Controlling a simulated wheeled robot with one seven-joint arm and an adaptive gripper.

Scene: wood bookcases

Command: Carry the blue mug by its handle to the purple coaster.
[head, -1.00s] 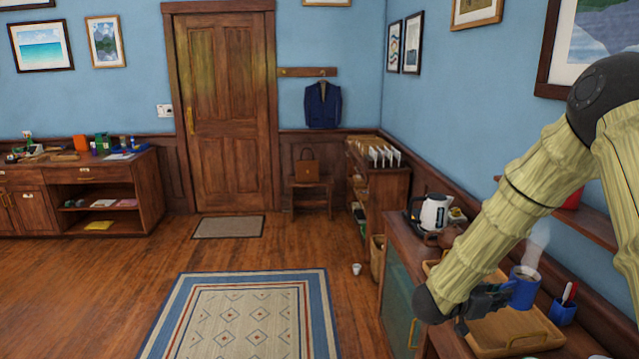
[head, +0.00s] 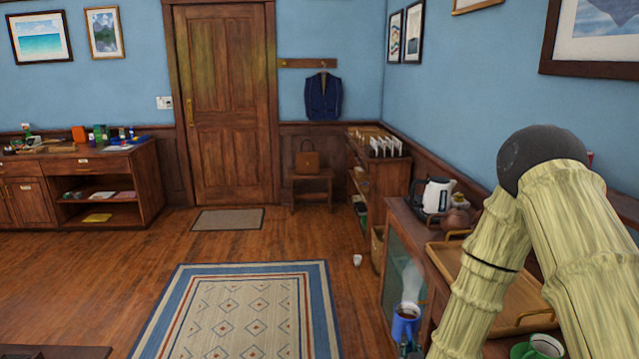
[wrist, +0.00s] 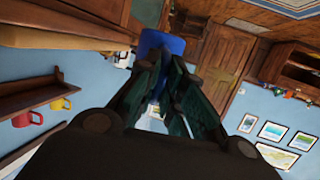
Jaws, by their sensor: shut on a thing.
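The blue mug (head: 405,326) holds dark liquid and steams in the head view, in front of the right-hand cabinet. It looks upright there. My gripper (head: 409,350) shows only in part at the bottom edge, just below the mug. In the wrist view the mug (wrist: 162,43) is a blue shape at the tips of my gripper (wrist: 160,72), whose dark green fingers are shut on it. The handle is hidden between the fingers. I cannot make out the purple coaster in either view.
A tray (head: 532,292), a kettle (head: 436,195) and a green mug (head: 540,345) stand on the right-hand cabinet. A cluttered cabinet (head: 150,185) stands at the left wall. A white cup (head: 357,260) lies on the floor.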

